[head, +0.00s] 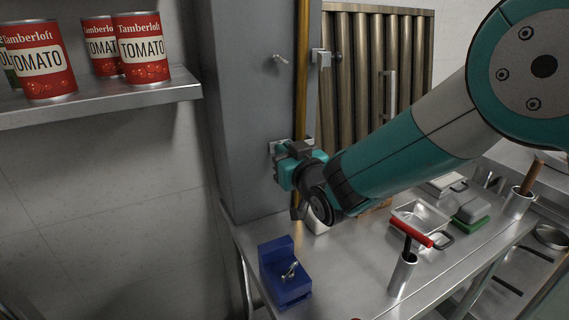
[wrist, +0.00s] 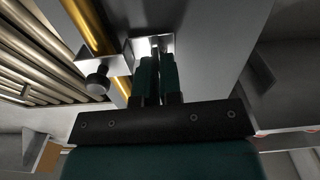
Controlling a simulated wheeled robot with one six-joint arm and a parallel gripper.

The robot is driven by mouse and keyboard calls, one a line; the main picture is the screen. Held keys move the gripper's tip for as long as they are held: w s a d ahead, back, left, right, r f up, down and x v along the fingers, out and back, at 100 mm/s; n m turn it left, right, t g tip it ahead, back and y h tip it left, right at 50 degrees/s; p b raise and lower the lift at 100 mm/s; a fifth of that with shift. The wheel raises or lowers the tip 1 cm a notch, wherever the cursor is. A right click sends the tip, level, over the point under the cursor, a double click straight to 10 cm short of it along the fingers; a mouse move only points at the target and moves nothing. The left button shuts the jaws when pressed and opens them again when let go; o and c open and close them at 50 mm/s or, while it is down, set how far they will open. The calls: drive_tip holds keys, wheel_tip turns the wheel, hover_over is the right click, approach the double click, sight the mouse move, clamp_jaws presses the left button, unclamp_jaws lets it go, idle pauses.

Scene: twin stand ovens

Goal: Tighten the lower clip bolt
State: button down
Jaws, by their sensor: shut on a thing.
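The brass pipe (head: 301,70) runs upright along the grey column (head: 250,120). The lower clip (head: 275,146) is a light metal bracket at the pipe, partly hidden by my gripper (head: 285,165). In the wrist view the clip (wrist: 115,58) shows beside the pipe (wrist: 88,22), with a dark round knob (wrist: 97,83) on its side. My gripper (wrist: 156,75) points at the clip plate, its two teal fingers close together. It is shut on the lower clip bolt, which is mostly hidden between the fingers.
The upper clip (head: 321,57) holds the pipe higher up, with a bolt (head: 280,58) on its left. A steel table (head: 345,270) below carries a blue block (head: 285,275), a red-handled tool (head: 410,232) and trays. A shelf (head: 110,102) with tomato cans is at left.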

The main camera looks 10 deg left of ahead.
drive_tip(key=shift+f+m+b, duration=0.25)
drive_tip(key=shift+m+b, duration=0.05)
drive_tip(key=shift+m, duration=0.1)
drive_tip(key=c, duration=1.3)
unclamp_jaws()
drive_tip(key=shift+r, duration=0.15)
drive_tip(key=b+v, duration=0.5)
drive_tip(key=v, duration=1.2)
drive_tip(key=shift+s+d, duration=0.2)
drive_tip(key=shift+s, duration=0.05)
